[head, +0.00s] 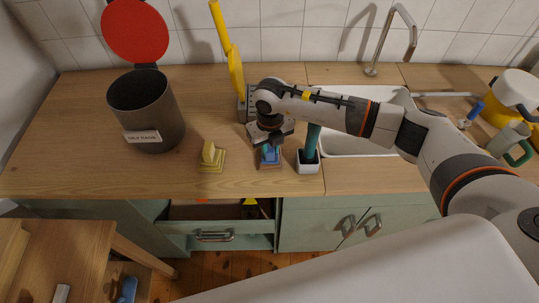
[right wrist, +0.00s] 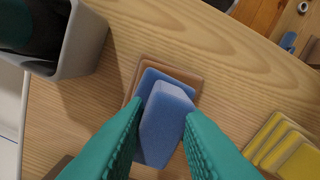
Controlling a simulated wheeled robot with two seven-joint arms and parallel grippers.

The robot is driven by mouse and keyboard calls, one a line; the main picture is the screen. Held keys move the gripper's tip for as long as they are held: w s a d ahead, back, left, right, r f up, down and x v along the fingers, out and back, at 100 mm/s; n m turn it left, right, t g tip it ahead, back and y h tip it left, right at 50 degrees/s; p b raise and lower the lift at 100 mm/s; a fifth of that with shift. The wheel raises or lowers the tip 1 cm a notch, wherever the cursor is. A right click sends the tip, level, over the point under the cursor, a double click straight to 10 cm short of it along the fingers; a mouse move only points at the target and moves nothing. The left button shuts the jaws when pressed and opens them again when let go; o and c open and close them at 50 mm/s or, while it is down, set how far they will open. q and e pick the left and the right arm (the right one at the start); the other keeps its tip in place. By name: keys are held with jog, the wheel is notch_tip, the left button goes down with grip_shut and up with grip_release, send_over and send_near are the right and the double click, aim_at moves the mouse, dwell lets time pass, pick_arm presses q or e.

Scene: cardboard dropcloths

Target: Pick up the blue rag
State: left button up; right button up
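The blue rag (head: 270,156) lies folded near the counter's front edge, with a raised ridge standing up from its flat base. In the right wrist view the blue rag (right wrist: 165,120) rests on top of a brown flat piece (right wrist: 184,74). My right gripper (head: 267,143) is directly above it, pointing down. In the right wrist view its teal fingers (right wrist: 165,118) stand on either side of the blue ridge. They look open, and firm contact does not show. My left gripper is in neither view.
A yellow folded rag (head: 212,158) lies to the left. A white holder (head: 308,162) with a teal handle stands close on the right. A dark bin (head: 146,110) with a raised red lid (head: 134,30) stands further left. The drawer (head: 216,237) below is open.

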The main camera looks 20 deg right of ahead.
grip_shut()
jog(key=shift+r, duration=0.1)
jog(key=shift+r, duration=0.4)
notch_tip(320, 180, up, 9)
jog(key=b, duration=0.3)
dwell(0.5)
